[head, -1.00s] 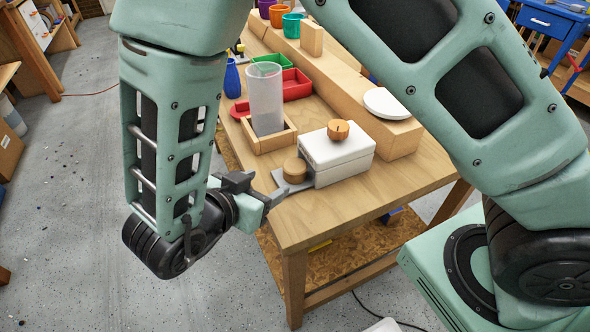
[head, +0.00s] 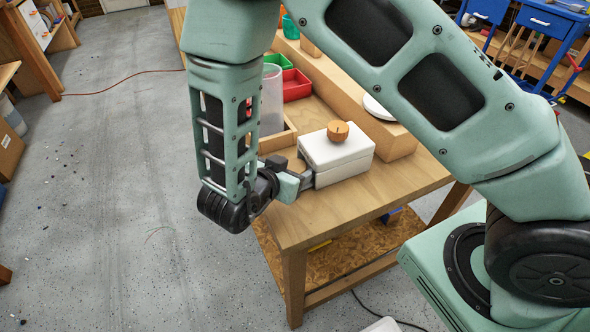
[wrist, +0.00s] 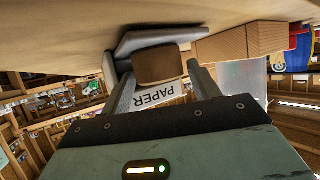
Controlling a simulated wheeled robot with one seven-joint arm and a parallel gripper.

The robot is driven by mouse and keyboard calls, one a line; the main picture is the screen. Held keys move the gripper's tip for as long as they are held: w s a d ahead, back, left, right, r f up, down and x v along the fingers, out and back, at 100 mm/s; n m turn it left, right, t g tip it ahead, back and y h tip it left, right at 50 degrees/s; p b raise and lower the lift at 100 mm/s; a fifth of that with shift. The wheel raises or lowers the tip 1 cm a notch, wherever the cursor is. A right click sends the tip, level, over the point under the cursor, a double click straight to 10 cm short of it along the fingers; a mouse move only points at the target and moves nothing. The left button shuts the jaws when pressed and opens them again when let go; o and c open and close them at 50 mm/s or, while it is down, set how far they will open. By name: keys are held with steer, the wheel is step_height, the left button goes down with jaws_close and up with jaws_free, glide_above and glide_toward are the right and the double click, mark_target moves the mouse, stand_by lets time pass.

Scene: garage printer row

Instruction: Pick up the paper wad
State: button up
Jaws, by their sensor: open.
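I cannot make out a paper wad for certain in either view. My gripper (wrist: 162,80) is open, with a finger on each side of the brown piece. Whether they touch it, I cannot tell.
A translucent cylinder (head: 271,100) stands in a wooden holder behind my gripper, partly hidden by my arm. Green and red trays (head: 296,86) lie farther back. A long wooden beam (head: 335,80) carries a white disc (head: 377,108). The table's front corner (head: 300,230) is clear.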

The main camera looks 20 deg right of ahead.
steer(key=c, duration=0.7)
steer(key=shift+r, duration=0.1)
steer(key=s+a, duration=0.3)
steer(key=a, duration=0.1)
steer(key=s+a+b, duration=0.1)
steer(key=s+a, duration=0.2)
steer(key=a, duration=0.2)
steer(key=s+a, duration=0.3)
steer(key=a, duration=0.2)
steer(key=shift+s+a+b, duration=0.15)
steer(key=shift+s+b, duration=0.25)
